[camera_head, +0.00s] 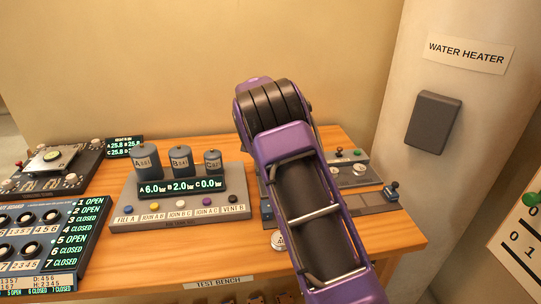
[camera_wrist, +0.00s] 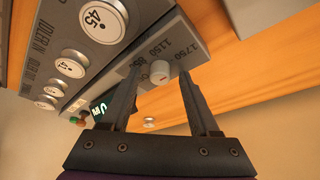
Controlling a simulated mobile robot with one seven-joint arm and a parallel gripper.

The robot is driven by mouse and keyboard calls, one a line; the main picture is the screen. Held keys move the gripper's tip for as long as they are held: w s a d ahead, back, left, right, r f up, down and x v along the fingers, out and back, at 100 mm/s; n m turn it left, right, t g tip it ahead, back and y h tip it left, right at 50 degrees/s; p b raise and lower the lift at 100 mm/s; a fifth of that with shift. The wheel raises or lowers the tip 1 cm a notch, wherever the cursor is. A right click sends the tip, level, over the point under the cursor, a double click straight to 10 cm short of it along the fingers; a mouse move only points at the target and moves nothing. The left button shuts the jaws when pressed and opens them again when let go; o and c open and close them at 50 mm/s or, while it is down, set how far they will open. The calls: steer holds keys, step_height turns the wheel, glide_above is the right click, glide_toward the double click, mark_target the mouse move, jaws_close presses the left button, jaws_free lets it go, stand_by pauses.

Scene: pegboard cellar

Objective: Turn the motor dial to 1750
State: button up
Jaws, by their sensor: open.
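The motor dial (camera_wrist: 158,77) is a small pale round knob with a short reddish mark. It sits on a grey panel face with the printed labels 850, 1150 and 1750 (camera_wrist: 171,54) beside it. My gripper (camera_wrist: 161,69) is open, with one dark finger on each side of the dial in the wrist view. I cannot tell whether either finger touches it. Which label the dial points to is not clear. In the head view, my purple arm hides the dial and the gripper.
The wooden bench (camera_head: 420,238) also holds a three-cylinder unit (camera_head: 178,214), a valve panel (camera_head: 45,238) and a small lever (camera_head: 391,190). A water heater column (camera_head: 452,170) stands at right.

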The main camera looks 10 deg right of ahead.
steer(key=p+v, duration=0.1)
steer(key=v, duration=1.6)
steer(key=shift+a, duration=0.2)
steer(key=shift+r, duration=0.2)
